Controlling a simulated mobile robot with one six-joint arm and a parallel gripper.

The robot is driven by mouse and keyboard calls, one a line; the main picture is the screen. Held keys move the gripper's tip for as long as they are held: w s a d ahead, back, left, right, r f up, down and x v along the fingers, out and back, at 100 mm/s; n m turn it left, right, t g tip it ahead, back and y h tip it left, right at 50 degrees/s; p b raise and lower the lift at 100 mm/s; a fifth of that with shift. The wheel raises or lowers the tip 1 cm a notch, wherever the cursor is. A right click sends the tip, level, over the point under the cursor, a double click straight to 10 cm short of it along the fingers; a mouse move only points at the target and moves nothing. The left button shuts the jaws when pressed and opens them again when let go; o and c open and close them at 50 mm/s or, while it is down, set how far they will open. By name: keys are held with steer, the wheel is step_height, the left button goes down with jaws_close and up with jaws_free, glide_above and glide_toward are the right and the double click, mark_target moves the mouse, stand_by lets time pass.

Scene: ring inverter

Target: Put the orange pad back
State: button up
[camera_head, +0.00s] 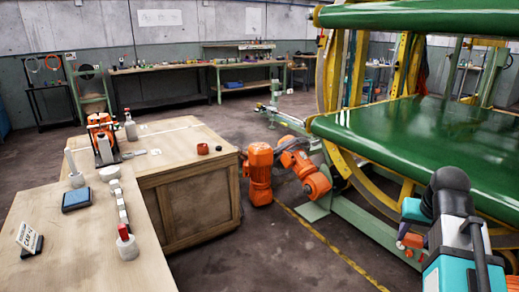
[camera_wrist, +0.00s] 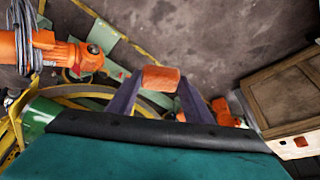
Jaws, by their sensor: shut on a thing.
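The orange pad (camera_wrist: 161,77) is a short rounded orange piece. It sits between the fingertips of my gripper (camera_wrist: 160,86) in the wrist view, and the two dark purple fingers are shut on it. It is held in the air, with the grey floor behind it. In the head view my gripper (camera_head: 408,238) is at the lower right, beside the green machine.
The ring machine (camera_head: 430,140) with green rollers and a yellow ring stands close to my arm. Orange motors (camera_head: 259,170) sit at its base.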

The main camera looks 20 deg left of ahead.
mark_target(412, 240)
steer(key=shift+s+a+r+p, duration=0.1)
steer(key=shift+s+r+p, duration=0.05)
steer(key=shift+r+p, duration=1.25)
steer(key=shift+s+a+r+p, duration=0.1)
steer(key=shift+r+p, duration=1)
steer(key=shift+p, duration=0.45)
